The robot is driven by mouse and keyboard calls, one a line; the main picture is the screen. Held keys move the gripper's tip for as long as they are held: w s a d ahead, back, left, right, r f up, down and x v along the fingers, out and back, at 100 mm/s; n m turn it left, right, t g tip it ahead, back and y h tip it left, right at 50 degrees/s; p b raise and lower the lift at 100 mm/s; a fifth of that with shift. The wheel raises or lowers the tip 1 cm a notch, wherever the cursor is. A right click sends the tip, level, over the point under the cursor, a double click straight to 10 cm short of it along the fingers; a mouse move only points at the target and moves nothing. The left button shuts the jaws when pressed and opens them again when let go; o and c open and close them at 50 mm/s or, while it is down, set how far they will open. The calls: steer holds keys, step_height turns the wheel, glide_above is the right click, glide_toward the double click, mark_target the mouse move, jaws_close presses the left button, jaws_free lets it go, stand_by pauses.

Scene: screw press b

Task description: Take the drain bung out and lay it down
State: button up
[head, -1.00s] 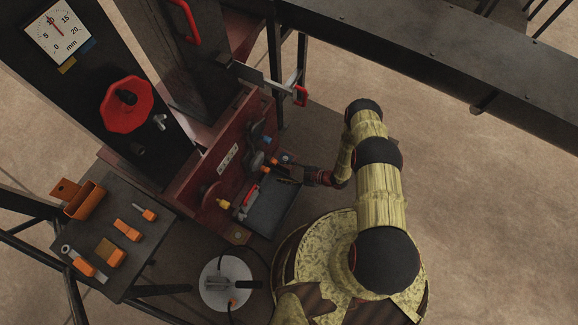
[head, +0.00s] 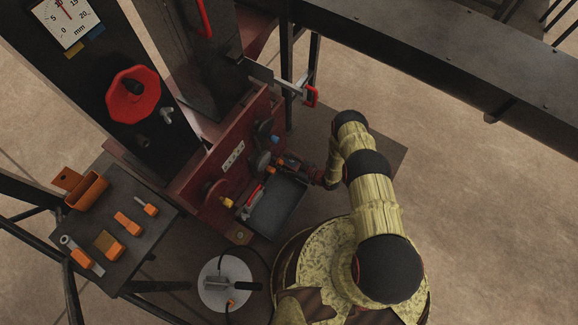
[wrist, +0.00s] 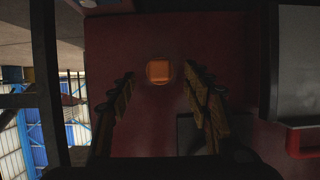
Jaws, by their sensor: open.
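A gap shows between the bung and each finger; how far the tips are from the panel, I cannot tell. In the head view my gripper (head: 281,166) is at the red press front (head: 207,178), above the grey tray (head: 277,209). A small orange piece (head: 271,170) shows at its tips, perhaps the bung.
A side table (head: 147,230) at left holds orange-handled tools and an orange holder (head: 87,190). A white disc (head: 224,283) stands below. A dark beam (head: 440,70) crosses the upper right.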

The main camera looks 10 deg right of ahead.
steer(key=shift+w+a+f, duration=0.1)
steer(key=shift+w+a, duration=0.1)
steer(key=shift+a, duration=0.05)
steer(key=shift+c, duration=0.4)
steer(key=c, duration=1.1)
steer(key=shift+c, duration=0.6)
steer(key=shift+o, duration=0.3)
jaws_close()
